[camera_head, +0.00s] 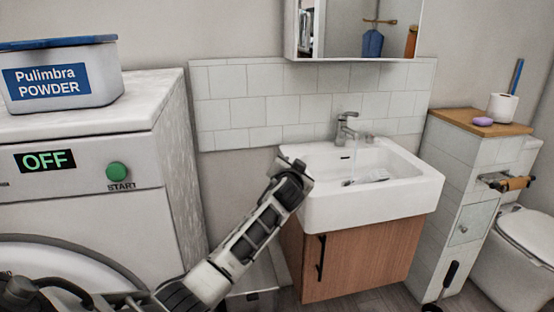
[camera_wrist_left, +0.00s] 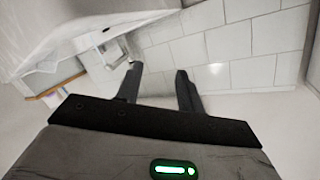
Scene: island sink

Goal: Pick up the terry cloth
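I cannot make out a terry cloth for certain. A blue hanging cloth-like item (camera_head: 373,43) shows only in the mirror over the sink. My right gripper is not in view.
A washing machine (camera_head: 80,160) with a powder box (camera_head: 62,80) stands at left. The tap (camera_head: 346,127) rises behind the basin, above a wooden cabinet (camera_head: 358,258).

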